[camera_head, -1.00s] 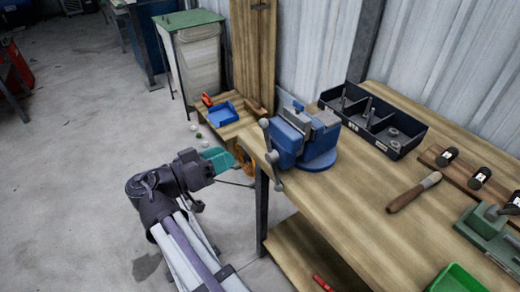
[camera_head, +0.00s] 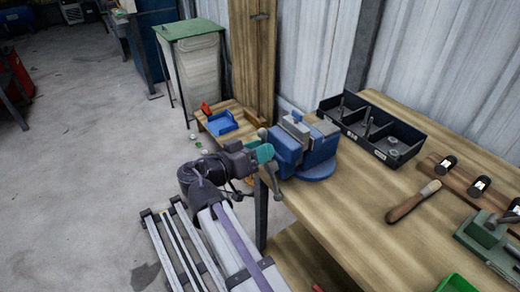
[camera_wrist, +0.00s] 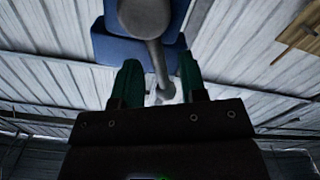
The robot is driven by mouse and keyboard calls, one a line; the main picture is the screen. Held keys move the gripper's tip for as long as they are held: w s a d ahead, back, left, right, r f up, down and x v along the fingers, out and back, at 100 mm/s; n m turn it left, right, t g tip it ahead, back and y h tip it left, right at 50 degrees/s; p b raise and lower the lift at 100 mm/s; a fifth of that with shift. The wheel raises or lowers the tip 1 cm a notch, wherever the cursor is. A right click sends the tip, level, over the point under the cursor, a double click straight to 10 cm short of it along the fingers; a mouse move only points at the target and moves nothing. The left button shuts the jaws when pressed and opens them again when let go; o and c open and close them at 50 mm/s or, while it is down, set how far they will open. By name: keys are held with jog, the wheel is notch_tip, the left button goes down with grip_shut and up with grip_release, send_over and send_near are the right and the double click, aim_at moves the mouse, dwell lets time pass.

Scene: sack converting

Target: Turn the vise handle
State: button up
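The blue vise (camera_head: 290,152) is mounted at the left edge of the wooden bench. Its grey handle (camera_head: 273,182), a bar with ball ends, hangs on its left face, slightly tilted from vertical. The rounded screw end (camera_wrist: 145,15) and blue vise body (camera_wrist: 110,45) are just beyond. Contact with the bar cannot be told.
A black divided bin (camera_head: 375,130) stands behind the vise. A wooden-handled tool (camera_head: 412,202), a green machine vise (camera_head: 490,238) and a green bin (camera_head: 458,284) are further right. A low wooden stand with a blue tray (camera_head: 222,124) is behind my arm.

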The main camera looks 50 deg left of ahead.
grip_shut()
dwell(0.5)
